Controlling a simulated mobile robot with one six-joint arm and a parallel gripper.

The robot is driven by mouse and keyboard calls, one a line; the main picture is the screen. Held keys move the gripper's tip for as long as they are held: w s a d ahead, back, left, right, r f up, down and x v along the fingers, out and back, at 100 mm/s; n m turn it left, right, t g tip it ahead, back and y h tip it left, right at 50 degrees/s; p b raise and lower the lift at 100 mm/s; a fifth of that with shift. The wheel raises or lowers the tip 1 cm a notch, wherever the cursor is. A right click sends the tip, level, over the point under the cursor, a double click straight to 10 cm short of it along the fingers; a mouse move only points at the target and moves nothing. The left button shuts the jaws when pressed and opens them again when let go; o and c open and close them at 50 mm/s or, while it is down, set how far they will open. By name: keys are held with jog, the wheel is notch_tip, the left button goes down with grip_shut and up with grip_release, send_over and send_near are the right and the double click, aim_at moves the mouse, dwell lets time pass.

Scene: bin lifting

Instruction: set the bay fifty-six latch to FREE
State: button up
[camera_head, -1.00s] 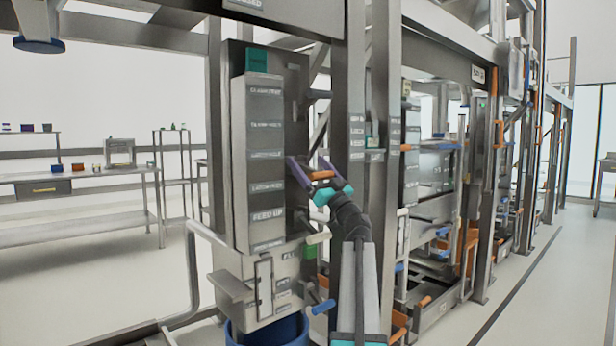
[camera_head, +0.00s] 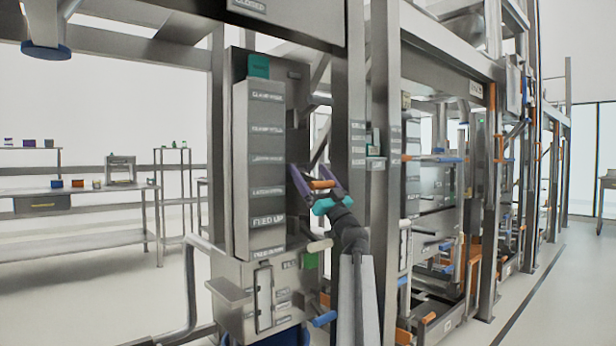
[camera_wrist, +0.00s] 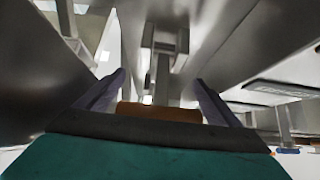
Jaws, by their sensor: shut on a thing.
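An orange handle (camera_head: 322,184) sits at the right edge of a tall grey labelled cabinet (camera_head: 259,170), level with its lower labels. My gripper (camera_head: 310,170), with purple fingers and a teal palm, is closed on this handle. In the wrist view the orange handle (camera_wrist: 158,112) lies across between the two purple fingers of my gripper (camera_wrist: 160,80), close to the palm. The small labels are mostly blurred; one seems to read "FEED UP". I cannot read a bay number or the latch setting.
A grey box (camera_head: 262,295) with a slotted plate is below the cabinet, beside a blue-ended lever (camera_head: 325,319). Steel posts (camera_head: 383,170) stand close to the right of my arm. A workbench (camera_head: 80,203) stands far left. Clear floor (camera_head: 560,290) lies at right.

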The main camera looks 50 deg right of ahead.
jog(key=shift+w, duration=0.15)
jog(key=o, duration=1.2)
jog(key=shift+w+f, duration=0.1)
jog(key=shift+s, duration=0.25)
jog(key=shift+p+v, duration=0.3)
jog(key=shift+v, duration=0.6)
jog(key=p+v, duration=0.3)
jog(key=v, duration=0.8)
jog(key=shift+s+f, duration=0.25)
jog(key=shift+f, duration=0.1)
